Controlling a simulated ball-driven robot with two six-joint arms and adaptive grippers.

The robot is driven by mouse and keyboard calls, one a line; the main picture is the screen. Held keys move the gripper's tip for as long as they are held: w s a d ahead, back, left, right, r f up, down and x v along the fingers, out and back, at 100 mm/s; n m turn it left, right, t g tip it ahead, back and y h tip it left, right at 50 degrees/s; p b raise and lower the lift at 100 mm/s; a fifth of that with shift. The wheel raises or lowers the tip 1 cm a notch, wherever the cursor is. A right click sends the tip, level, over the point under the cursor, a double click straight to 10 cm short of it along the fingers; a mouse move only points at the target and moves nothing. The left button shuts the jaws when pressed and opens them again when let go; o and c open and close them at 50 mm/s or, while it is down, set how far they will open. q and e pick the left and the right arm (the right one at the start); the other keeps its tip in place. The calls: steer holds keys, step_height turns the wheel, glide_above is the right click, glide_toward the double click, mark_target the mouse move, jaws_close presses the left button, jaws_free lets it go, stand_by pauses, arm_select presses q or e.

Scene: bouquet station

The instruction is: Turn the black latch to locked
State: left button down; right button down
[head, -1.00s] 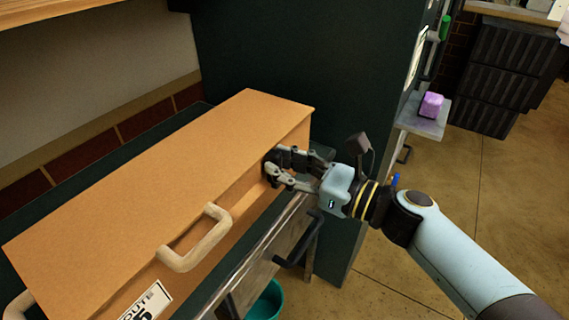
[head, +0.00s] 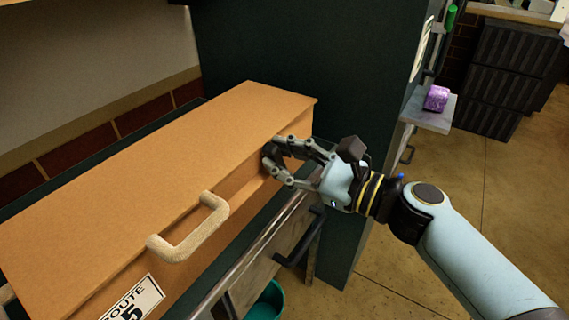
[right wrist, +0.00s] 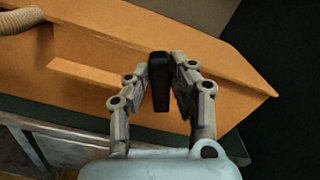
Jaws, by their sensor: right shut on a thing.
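The black latch (right wrist: 160,82) is a short dark bar on the front face of the orange-tan box (head: 150,185), near its right end. In the right wrist view it stands between my two fingers, its long side in line with them. My right gripper (head: 273,160) is shut on the latch, with one finger on each side of it; it also shows in the right wrist view (right wrist: 158,78). In the head view the fingers hide most of the latch. No locked or unlocked marking is visible. My left gripper is out of view.
The box has a pale handle (head: 190,232) and a "ROUTE 5" label (head: 135,302) on its front. A dark green cabinet side (head: 300,60) stands close behind my right gripper. A purple item (head: 436,98) sits on a grey shelf to the right. Open floor lies at right.

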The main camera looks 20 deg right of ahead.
steer(key=shift+s+a+f+n+b, duration=0.1)
steer(key=shift+a+f+n+b, duration=0.05)
steer(key=shift+n+b, duration=0.8)
steer(key=shift+n, duration=0.35)
steer(key=c, duration=1.2)
jaws_free()
steer(key=shift+o, duration=0.2)
steer(key=shift+s, duration=0.1)
steer(key=v, duration=1.2)
